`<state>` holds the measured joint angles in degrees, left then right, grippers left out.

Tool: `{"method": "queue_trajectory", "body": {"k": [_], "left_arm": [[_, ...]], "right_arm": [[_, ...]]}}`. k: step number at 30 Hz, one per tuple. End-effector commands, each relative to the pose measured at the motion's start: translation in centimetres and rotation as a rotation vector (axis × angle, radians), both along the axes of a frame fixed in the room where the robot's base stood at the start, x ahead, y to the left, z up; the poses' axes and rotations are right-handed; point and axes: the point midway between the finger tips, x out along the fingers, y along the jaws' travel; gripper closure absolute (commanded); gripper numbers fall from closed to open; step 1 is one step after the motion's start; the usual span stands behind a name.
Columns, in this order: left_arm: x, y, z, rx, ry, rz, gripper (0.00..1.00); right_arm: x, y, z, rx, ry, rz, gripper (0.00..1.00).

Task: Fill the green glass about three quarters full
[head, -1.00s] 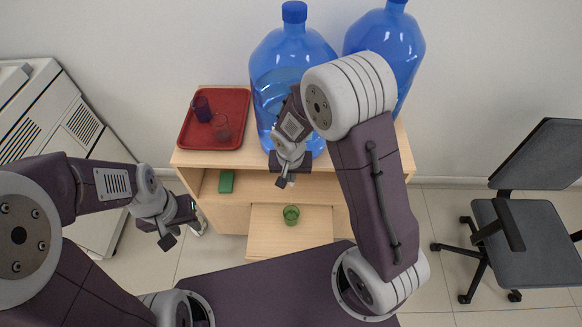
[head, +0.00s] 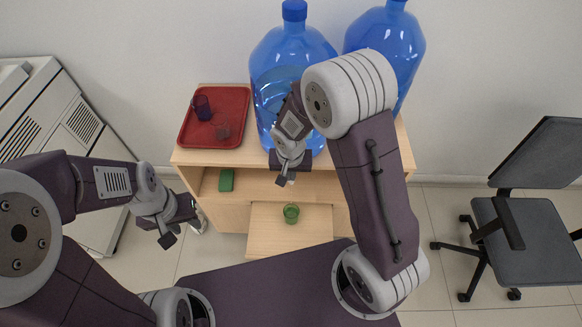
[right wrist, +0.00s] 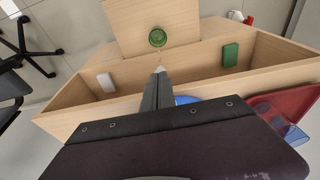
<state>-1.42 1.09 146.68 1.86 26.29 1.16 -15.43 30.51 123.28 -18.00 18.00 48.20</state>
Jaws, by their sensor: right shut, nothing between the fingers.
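The green glass (head: 291,214) stands upright on the pull-out board (head: 262,238) of the wooden cabinet; it also shows in the right wrist view (right wrist: 157,38). How much is in it I cannot tell. My right gripper (head: 284,181) is shut and empty, in front of the left blue water bottle (head: 272,75) and above and behind the glass. In the right wrist view its fingers (right wrist: 158,78) end beside a small pale tip (right wrist: 160,69), perhaps a tap spout. My left gripper (head: 183,224) is open and empty, left of the cabinet.
A second blue bottle (head: 385,45) stands at the right. A green block (head: 226,180) lies on the cabinet shelf. An office chair (head: 530,235) is at the right.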

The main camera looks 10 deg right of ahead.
Motion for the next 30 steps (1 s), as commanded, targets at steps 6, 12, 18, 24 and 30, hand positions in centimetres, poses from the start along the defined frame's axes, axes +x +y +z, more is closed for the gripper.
{"method": "queue_trajectory", "body": {"k": [6, 12, 18, 24, 30], "left_arm": [[0.0, 0.0, 0.9, 0.0, 0.0, 0.0, 0.64], [0.0, 0.0, 1.2, 0.0, 0.0, 0.0, 0.64], [0.0, 0.0, 1.2, 0.0, 0.0, 0.0, 0.64], [0.0, 0.0, 4.1, 0.0, 0.0, 0.0, 0.64], [0.0, 0.0, 5.1, 0.0, 0.0, 0.0, 0.64]], "right_arm": [[0.0, 0.0, 1.2, 0.0, 0.0, -0.001, 1.0], [0.0, 0.0, 1.6, 0.0, 0.0, -0.001, 1.0], [0.0, 0.0, 1.6, 0.0, 0.0, -0.001, 1.0], [0.6, -0.3, 4.5, 0.0, -0.001, -0.001, 1.0], [0.8, -0.4, 8.4, 0.002, -0.007, 0.0, 1.0]]}}
